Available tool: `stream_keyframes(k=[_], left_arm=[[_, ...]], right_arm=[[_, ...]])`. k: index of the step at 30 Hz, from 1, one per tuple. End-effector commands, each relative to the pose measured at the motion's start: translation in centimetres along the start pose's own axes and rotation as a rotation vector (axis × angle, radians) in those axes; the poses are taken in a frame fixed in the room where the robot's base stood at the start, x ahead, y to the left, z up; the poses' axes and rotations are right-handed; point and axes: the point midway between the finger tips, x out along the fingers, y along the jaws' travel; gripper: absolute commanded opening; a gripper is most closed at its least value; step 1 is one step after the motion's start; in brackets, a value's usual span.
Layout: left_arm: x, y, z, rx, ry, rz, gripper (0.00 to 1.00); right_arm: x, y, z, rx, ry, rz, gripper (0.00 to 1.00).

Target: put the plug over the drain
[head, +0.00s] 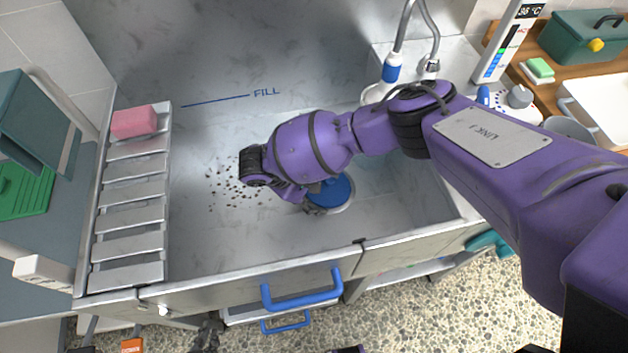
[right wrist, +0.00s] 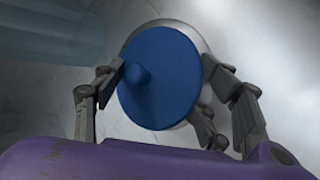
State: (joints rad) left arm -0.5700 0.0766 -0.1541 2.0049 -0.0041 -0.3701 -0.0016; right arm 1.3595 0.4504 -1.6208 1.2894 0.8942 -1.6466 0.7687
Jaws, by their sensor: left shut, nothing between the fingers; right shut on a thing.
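The plug is a blue disc (head: 335,190) with a knob, in the basin under my right arm. In the right wrist view the plug (right wrist: 165,85) sits between the fingers of my right gripper (right wrist: 172,82), which is shut on it. The pale metal ring of the drain (head: 330,209) shows around the plug's lower edge, and behind it in the right wrist view (right wrist: 203,45). Whether plug and drain touch, I cannot tell. My right gripper's fingers are mostly hidden by my arm in the head view. My left gripper (head: 208,338) is shut and empty at the bottom edge, outside the basin.
Dark specks (head: 230,190) lie on the basin floor left of the drain. A slatted rack (head: 130,215) with a pink sponge (head: 134,121) borders the left. The front wall has a blue handle (head: 302,300). A shower hose with a blue-collared head (head: 392,68) stands behind.

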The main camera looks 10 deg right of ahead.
Motion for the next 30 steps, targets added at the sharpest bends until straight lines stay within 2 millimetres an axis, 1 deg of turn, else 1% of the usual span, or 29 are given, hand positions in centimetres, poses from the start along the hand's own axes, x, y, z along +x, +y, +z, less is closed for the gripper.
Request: stream_keyframes(k=[1, 2, 3, 8, 14, 16, 18, 20, 23, 26, 30], left_arm=[[0.2, 0.0, 0.2, 0.001, -0.002, 0.001, 0.0], [0.2, 0.1, 0.1, 0.001, 0.0, 0.001, 0.0], [0.3, 0.1, 0.0, 0.001, 0.001, 0.002, 0.0], [0.4, 0.1, -0.4, 0.003, 0.008, 0.003, 0.0], [0.5, 0.2, -0.8, 0.003, 0.014, 0.004, 0.0], [0.4, 0.1, -0.6, 0.003, 0.011, 0.004, 0.0], [0.1, 0.1, 0.1, 0.001, -0.002, 0.002, 0.0], [0.1, 0.1, 0.1, 0.001, -0.002, 0.002, 0.0], [0.1, 0.1, 0.0, 0.001, 0.001, 0.002, 0.0], [0.1, 0.1, -0.1, 0.001, 0.002, 0.002, 0.0], [0.1, 0.1, -0.2, 0.001, 0.003, 0.002, 0.0]], right_arm=[[1.6, -0.3, 0.7, 0.001, -0.018, 0.0, 0.11], [1.6, -0.3, 0.7, 0.001, -0.018, 0.0, 0.11], [1.6, -0.3, 0.7, 0.001, -0.019, 0.0, 0.71], [1.4, -0.4, 0.7, -0.002, -0.018, 0.0, 0.91], [1.0, -0.4, 0.6, -0.003, -0.014, -0.002, 0.91], [0.9, -0.4, 0.6, -0.003, -0.013, -0.003, 0.91], [0.8, -0.4, 0.5, -0.003, -0.011, -0.004, 0.91], [0.4, -0.5, 0.5, -0.004, -0.01, -0.004, 0.91], [-0.8, -0.5, 0.4, -0.004, -0.009, -0.005, 0.91], [-2.7, -0.4, 0.4, -0.003, -0.007, -0.005, 0.91], [-5.8, -0.4, 0.4, -0.003, -0.009, -0.004, 0.91]])
